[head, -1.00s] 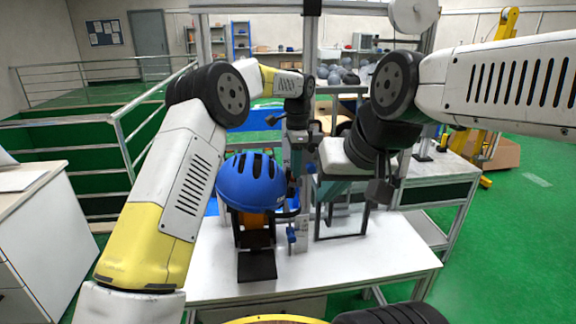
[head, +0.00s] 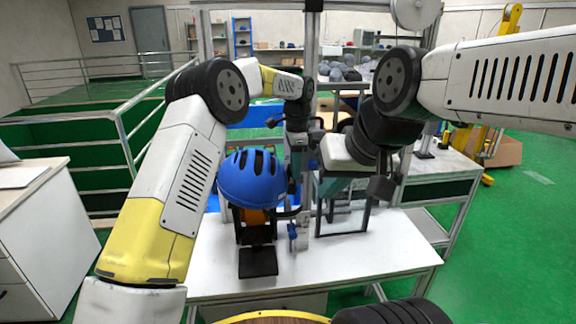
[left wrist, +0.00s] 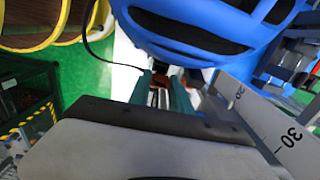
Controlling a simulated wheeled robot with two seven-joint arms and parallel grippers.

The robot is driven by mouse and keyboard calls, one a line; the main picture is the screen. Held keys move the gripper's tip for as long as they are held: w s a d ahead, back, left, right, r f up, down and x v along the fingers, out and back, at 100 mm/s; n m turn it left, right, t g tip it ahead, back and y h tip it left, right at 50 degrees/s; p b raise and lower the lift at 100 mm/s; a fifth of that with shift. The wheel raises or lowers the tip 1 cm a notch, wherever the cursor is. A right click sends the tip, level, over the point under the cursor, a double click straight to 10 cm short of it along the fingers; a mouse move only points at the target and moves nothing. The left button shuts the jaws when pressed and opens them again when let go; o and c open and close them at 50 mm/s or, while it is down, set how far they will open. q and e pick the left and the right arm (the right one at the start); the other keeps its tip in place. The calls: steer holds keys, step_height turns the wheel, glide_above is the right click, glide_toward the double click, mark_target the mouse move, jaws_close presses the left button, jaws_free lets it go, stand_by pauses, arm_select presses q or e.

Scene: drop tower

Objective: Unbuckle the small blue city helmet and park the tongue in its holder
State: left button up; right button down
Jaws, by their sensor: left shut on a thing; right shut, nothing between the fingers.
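The small blue helmet (head: 252,178) sits upright on a dark stand with an orange part (head: 254,218), left of the middle of the table. In the left wrist view the helmet shell (left wrist: 200,30) fills the top, with a thin dark strap (left wrist: 98,52) hanging at the left. My left gripper (head: 294,176) is beside the helmet's right side. In the left wrist view its fingers (left wrist: 160,94) are shut on a small reddish-dark piece below the shell, too small to identify surely. My right gripper (head: 326,190) is shut and empty, right of the helmet. I cannot make out the tongue or its holder.
A post with a ruler scale (left wrist: 262,122) and a blue clamp (head: 292,233) stands close right of the helmet. A dark frame (head: 343,222) stands further right. The white table (head: 345,262) is clear in front and at the right.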

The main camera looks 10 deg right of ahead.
arm_select(q)
steer(key=shift+a+f, duration=0.2)
steer(key=shift+f, duration=0.5)
steer(key=shift+a+f, duration=0.15)
steer(key=shift+f, duration=0.5)
stand_by(2.1)
steer(key=o, duration=1.1)
steer(key=shift+c, duration=0.2)
step_height(320, 180, up, 9)
steer(key=d, duration=0.3)
steer(key=shift+r, duration=0.15)
stand_by(0.9)
steer(key=shift+s, duration=0.1)
